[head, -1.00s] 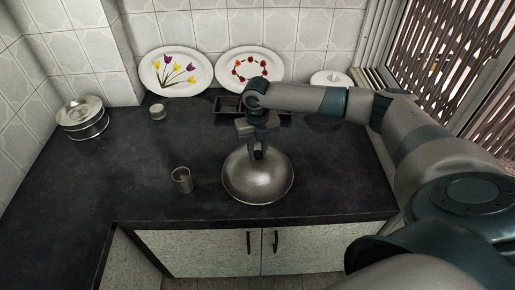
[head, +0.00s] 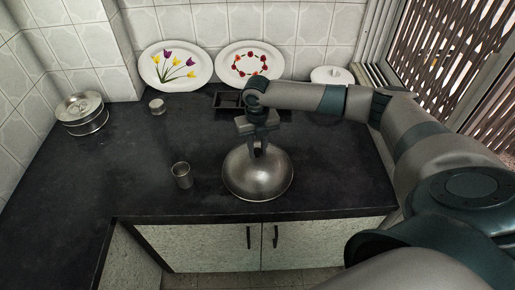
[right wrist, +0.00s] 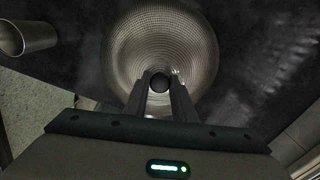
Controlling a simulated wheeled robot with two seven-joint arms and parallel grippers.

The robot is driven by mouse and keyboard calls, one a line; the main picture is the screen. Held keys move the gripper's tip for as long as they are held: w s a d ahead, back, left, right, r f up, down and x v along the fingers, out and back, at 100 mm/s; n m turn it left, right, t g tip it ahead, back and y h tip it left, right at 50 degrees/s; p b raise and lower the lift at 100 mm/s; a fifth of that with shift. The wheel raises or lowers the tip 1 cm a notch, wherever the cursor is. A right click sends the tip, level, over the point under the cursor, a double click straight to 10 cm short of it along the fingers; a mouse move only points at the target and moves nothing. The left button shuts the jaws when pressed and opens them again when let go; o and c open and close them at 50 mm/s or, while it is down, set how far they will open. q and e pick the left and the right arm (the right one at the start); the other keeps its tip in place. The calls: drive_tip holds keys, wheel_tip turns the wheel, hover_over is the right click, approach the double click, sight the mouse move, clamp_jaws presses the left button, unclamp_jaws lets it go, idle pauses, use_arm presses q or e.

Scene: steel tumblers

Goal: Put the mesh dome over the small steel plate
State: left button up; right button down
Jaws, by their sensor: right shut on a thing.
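The mesh dome (head: 258,178) is a rounded steel-coloured cover near the counter's front edge in the head view. It fills the upper middle of the right wrist view (right wrist: 160,40). My right gripper (head: 259,150) is above the dome with its fingers pointing down, shut on the dark knob at its top, which also shows between the fingers (right wrist: 160,84) in the right wrist view. The small steel plate is not visible; I cannot tell whether it is under the dome. I cannot tell whether the dome's rim touches the counter. My left gripper is not in view.
A steel tumbler (head: 182,175) stands left of the dome, and also shows in the right wrist view (right wrist: 30,38). A small steel cup (head: 157,107), a stacked steel container (head: 82,113), a dark tray (head: 228,103) and two decorated plates (head: 175,66) are farther back. The left counter (head: 90,180) is clear.

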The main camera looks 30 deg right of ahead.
drive_tip(key=shift+f, duration=0.1)
drive_tip(key=c, duration=1.4)
unclamp_jaws()
drive_tip(key=shift+r+b, duration=0.3)
drive_tip(key=shift+r, duration=0.3)
wheel_tip(320, 180, up, 16)
drive_tip(key=b, duration=0.4)
drive_tip(key=shift+r, duration=0.1)
drive_tip(key=shift+a, duration=0.1)
